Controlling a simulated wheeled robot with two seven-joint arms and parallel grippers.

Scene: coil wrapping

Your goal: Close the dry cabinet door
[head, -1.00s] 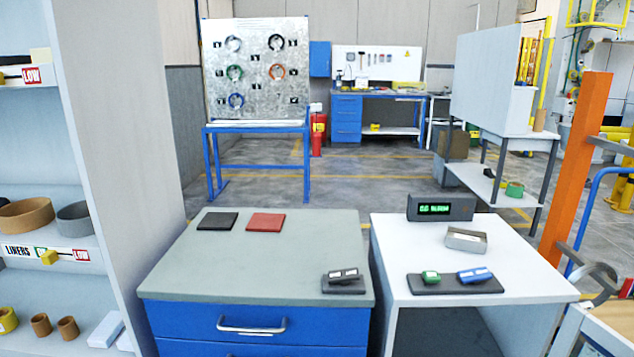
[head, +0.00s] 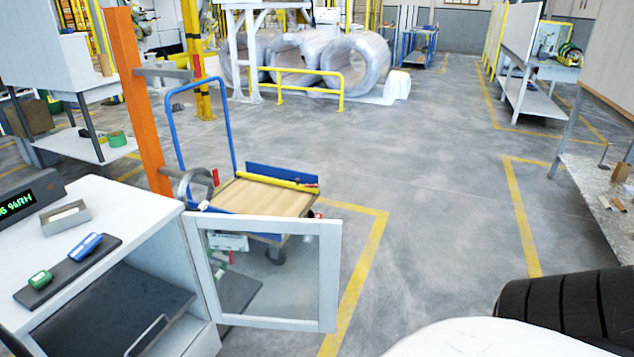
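The dry cabinet (head: 150,205) is white and stands at the left of the head view. Its door (head: 328,275), a white frame around a clear pane, stands wide open, swung out to the right from its hinge at the cabinet's right front edge. The dark inside of the cabinet shows, with a shelf or tray and a thin handle-like bar low in it. On top are a humidity display (head: 28,200), a small grey box, and a dark tray with a green and a blue item. Neither of my grippers is in view.
A blue-handled cart (head: 262,197) with a wooden deck stands behind the door, beside an orange post (head: 138,100). Open grey floor lies right of the door. A worktable (head: 600,190) stands at the right edge. Wrapped coils (head: 355,65) are at the back.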

